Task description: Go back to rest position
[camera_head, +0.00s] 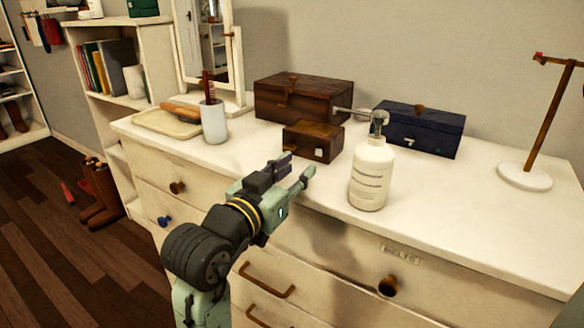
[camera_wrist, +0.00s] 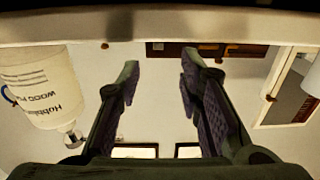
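My gripper (camera_head: 297,170) is over the front edge of the white dresser (camera_head: 440,215) in the head view. Its two fingers are apart, with nothing between them. The wrist view shows the open fingers (camera_wrist: 158,90) with a clear gap. A white pump bottle (camera_head: 371,176) stands upright to the right of my gripper, apart from it. The bottle also shows at the left of the wrist view (camera_wrist: 38,88), which appears upside down.
Small brown box (camera_head: 313,142), larger brown box (camera_head: 303,100) and dark blue box (camera_head: 421,128) stand behind my gripper. A white cup (camera_head: 214,122), tray (camera_head: 165,124) and mirror (camera_head: 207,45) are left. A stand (camera_head: 525,177) is right. Dark floor (camera_head: 60,245) lies left.

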